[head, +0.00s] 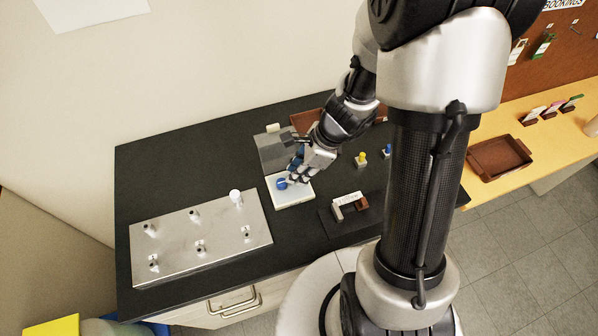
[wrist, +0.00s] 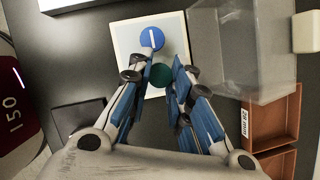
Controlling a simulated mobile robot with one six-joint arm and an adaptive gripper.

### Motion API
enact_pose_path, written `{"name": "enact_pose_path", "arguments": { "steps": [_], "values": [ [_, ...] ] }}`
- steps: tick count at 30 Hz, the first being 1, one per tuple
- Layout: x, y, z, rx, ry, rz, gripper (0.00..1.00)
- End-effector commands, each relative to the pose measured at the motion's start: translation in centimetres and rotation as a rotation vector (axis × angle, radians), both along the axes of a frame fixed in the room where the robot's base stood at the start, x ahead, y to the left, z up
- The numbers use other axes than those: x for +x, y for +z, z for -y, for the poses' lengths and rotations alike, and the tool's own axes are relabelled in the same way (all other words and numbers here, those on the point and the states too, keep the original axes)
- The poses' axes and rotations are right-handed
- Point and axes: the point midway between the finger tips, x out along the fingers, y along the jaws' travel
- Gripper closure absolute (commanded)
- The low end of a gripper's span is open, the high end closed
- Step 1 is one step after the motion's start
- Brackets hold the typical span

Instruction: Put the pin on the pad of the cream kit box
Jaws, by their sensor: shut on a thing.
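The cream kit box (head: 295,201) is a flat pale square on the black bench. A blue disc with a white stripe lies on its top and shows in the wrist view (wrist: 152,38). My gripper (head: 296,174) is over the box's back part, beside the blue disc. In the wrist view my gripper (wrist: 158,70) is shut on a green round-topped piece (wrist: 160,77), apparently the pin. The lower part of this piece is hidden, so I cannot tell whether it touches the box (wrist: 122,33).
A grey see-through case (wrist: 243,55) stands right beside the box, with a brown tray (wrist: 272,122) near it. A metal plate with several posts (head: 200,240) lies at left. Yellow (head: 361,158) and blue (head: 388,150) pieces and a dark stand (head: 348,212) are at right.

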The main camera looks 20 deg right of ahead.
Motion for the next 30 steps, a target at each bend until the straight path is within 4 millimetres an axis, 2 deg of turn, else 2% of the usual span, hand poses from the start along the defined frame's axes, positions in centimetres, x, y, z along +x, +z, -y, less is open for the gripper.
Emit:
{"name": "enact_pose_path", "arguments": {
  "steps": [7, 8, 17, 26, 30],
  "values": [
    [0.0, -0.3, 0.0, 0.0, 0.0, 0.0, 1.0],
    [0.0, -0.3, 0.0, 0.0, 0.0, 0.0, 0.8],
    [0.0, -0.2, 0.0, 0.0, 0.0, 0.0, 0.61],
    [0.0, -0.1, 0.0, 0.0, 0.0, 0.0, 0.61],
    [0.0, 1.0, 0.2, 0.0, -0.001, 0.002, 0.61]
  ]
}}
